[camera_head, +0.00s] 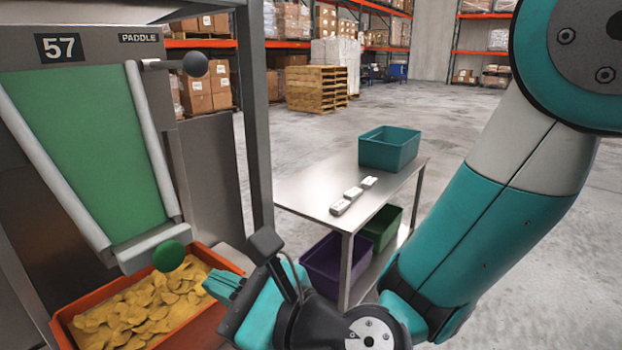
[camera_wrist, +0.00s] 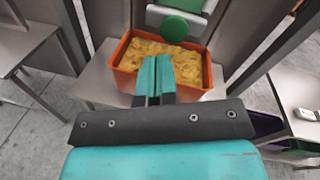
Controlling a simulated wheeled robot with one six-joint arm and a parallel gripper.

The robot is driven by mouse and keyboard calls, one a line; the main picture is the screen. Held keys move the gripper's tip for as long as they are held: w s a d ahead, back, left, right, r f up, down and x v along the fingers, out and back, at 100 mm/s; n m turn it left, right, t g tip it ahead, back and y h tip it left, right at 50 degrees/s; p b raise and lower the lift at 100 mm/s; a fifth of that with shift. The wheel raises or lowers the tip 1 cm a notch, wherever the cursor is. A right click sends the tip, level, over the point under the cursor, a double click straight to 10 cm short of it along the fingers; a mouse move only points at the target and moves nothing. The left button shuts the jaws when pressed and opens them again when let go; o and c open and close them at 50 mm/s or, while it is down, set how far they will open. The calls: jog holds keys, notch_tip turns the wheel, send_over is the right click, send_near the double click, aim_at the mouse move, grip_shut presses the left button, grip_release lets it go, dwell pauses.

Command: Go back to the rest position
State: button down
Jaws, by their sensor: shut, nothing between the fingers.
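My gripper (camera_head: 222,288) is in the lower middle of the head view, beside the right edge of an orange crate (camera_head: 222,254) of yellow chips (camera_head: 140,308). In the wrist view my gripper (camera_wrist: 154,72) shows two teal fingers pressed together with nothing between them. The fingertips overlap the near part of the orange crate (camera_wrist: 126,78) in that view; whether they touch it I cannot tell. My teal and white arm crosses the right side of the head view.

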jog(key=s+d+r+n+g+h+p, duration=0.2)
jog(key=d+n+h, duration=0.2)
jog(key=d+n, duration=0.4)
jog(key=s+d+r+n+g+h+p, duration=0.2)
jog(key=s+d+r+n+h, duration=0.1)
jog(key=d+n, duration=0.6)
jog(key=s+d+r+n+g+h+p, duration=0.2)
jog(key=s+d+r+n+g+h, duration=0.1)
jog(key=d+n, duration=0.6)
jog(key=shift+d+h, duration=0.55)
jog(key=shift+h, duration=0.35)
jog(key=shift+s+r, duration=0.1)
